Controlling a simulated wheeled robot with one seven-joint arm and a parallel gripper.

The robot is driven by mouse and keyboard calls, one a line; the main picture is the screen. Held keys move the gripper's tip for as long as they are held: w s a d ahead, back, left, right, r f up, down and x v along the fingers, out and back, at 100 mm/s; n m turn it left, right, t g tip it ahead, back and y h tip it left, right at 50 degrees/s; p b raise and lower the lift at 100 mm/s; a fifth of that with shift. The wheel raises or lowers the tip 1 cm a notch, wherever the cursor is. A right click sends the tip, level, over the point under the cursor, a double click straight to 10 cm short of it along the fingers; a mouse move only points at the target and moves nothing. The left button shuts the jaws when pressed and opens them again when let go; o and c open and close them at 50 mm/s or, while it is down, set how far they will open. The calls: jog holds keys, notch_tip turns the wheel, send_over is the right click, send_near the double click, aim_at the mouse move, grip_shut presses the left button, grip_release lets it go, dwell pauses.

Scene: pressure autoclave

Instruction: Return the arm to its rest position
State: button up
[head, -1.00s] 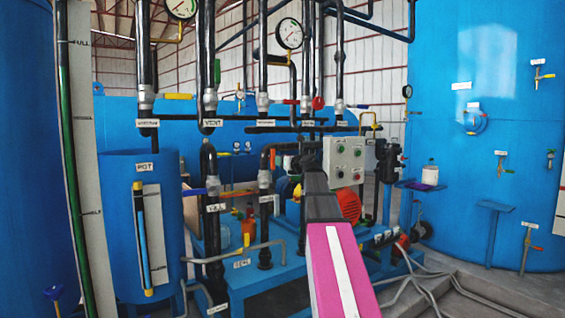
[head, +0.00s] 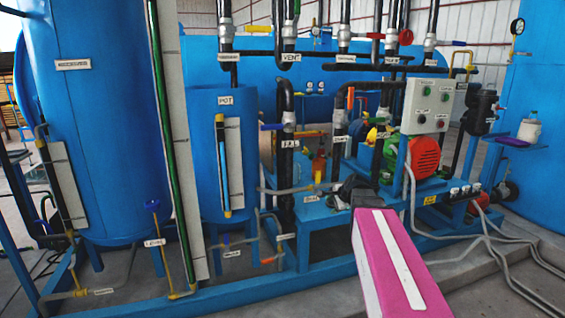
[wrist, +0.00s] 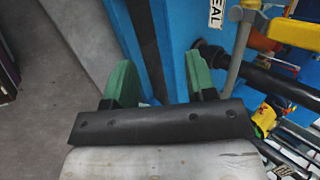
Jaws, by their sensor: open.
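My arm shows in the head view as a pink link with a white stripe, reaching in from the bottom toward the blue skid. My gripper (wrist: 160,88) shows in the wrist view with two green finger pads set wide apart. Nothing is held between them. Beyond the fingers are a blue frame edge (wrist: 195,20) and grey floor. In the head view the fingers are hidden at the far end of the arm.
A grey pipe (wrist: 244,40) and a black pipe (wrist: 275,85) lie right of the fingers. The blue pot tank (head: 205,160), control box (head: 427,105) and red motor (head: 420,158) stand around the arm. Hoses (head: 460,240) cross the floor at right.

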jog(key=s+a+f+n+g+h, duration=0.1)
jog(key=s+f+n+g+h, duration=0.3)
jog(key=s+f+n, duration=0.9)
jog(key=s+f+g, duration=0.3)
jog(key=s+f, duration=0.3)
jog(key=s, duration=0.1)
jog(key=shift+s+a+n, duration=0.15)
jog(key=shift+a+n, duration=0.25)
